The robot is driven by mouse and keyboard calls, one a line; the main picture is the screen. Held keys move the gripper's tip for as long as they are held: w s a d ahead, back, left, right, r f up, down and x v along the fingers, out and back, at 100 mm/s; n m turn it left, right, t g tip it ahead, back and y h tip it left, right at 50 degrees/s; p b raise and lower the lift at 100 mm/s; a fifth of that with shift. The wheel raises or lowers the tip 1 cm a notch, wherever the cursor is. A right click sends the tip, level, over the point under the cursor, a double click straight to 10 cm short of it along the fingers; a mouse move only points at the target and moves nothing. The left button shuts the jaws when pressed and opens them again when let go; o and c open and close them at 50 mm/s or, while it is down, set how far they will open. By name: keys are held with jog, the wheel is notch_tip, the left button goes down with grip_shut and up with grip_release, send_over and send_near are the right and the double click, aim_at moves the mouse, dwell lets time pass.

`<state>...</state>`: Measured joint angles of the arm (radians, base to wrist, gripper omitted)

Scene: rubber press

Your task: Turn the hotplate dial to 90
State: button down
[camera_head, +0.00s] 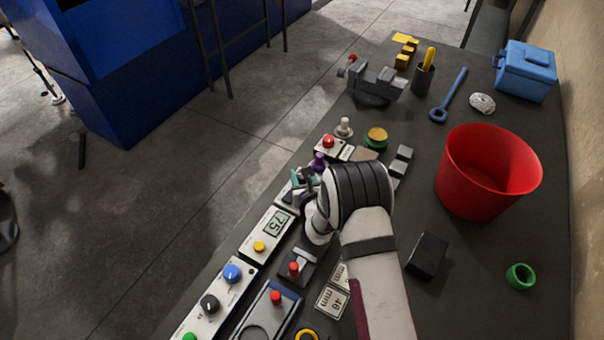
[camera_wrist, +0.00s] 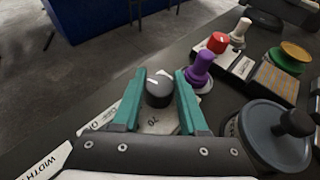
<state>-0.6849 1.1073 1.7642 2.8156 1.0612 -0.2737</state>
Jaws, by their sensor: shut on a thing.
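A black round dial (camera_wrist: 158,92) with a white pointer line sits on a pale panel in the wrist view. The panel carries a printed number (camera_wrist: 152,122) that looks like 70. My gripper (camera_wrist: 160,76) has its two teal fingers on either side of the dial and is shut on it. The pointer line faces away from my wrist and slightly right. In the head view my gripper (camera_head: 303,178) is over a light unit among the row of controls, and my wrist and fingers mostly hide the dial.
A purple knob (camera_wrist: 199,67) stands close to the right finger, with a red button (camera_wrist: 218,42) beyond it. A dark round disc (camera_wrist: 274,138) with a black knob is at the right. In the head view, a panel display (camera_head: 279,224) reads 75; a red bucket (camera_head: 488,172) stands right.

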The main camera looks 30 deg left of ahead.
jog(key=shift+c, duration=2.2)
grip_release()
jog(key=v, duration=1.6)
jog(key=shift+w, duration=0.1)
